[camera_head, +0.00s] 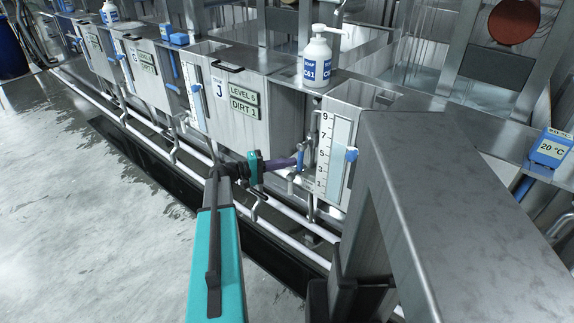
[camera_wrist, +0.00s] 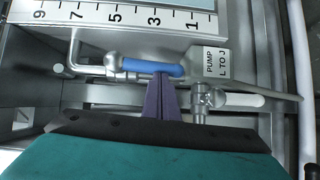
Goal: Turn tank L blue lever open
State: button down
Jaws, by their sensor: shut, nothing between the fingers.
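The blue lever (camera_wrist: 150,67) shows in the wrist view beside a label reading "PUMP L TO J" (camera_wrist: 210,63). It lies lengthwise along the numbered level scale (camera_wrist: 120,14). My gripper (camera_wrist: 159,76) is shut, its purple fingers pressed together with nothing between them. The fingertips reach the lever's edge near its middle; I cannot tell whether they touch. In the head view, my gripper (camera_head: 298,160) is low in front of the pipework, left of the scale (camera_head: 335,152). The lever is mostly hidden there. No tank L sign is readable.
Tank J (camera_head: 236,105) stands to the left, with a white C61 bottle (camera_head: 317,62) on the ledge. White pipes (camera_head: 170,140) run low along the tanks. A metal valve (camera_wrist: 203,100) sits close to the fingers. The wet floor (camera_head: 110,220) is open at left.

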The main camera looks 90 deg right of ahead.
jog(key=d+v, duration=0.2)
jog(key=v, duration=1)
jog(key=shift+w+b, duration=0.35)
jog(key=shift+w, duration=0.45)
jog(key=shift+r, duration=0.1)
